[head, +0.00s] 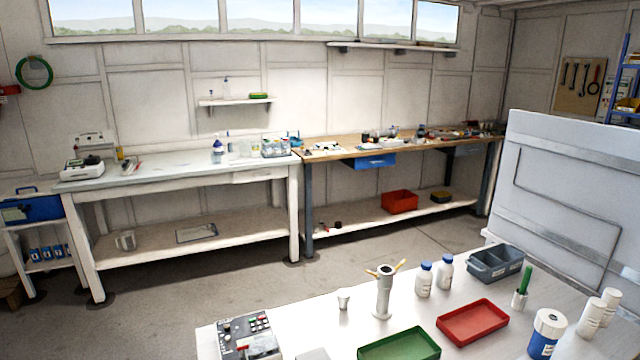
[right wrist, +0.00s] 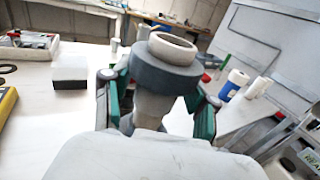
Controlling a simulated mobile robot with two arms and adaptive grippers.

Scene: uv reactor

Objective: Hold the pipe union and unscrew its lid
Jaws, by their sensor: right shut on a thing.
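The pipe union (right wrist: 166,70) is in the right wrist view, roughly upright. It has a wide dark grey collar, a pale open ring on top and a lighter grey body below. Which of these parts is the lid, I cannot tell for sure. My right gripper (right wrist: 160,106) is shut on it, with green-padded fingers at both sides of the body, below the collar. The lowest part of the union is hidden by the gripper. Neither gripper shows in the head view, and my left gripper is in no view.

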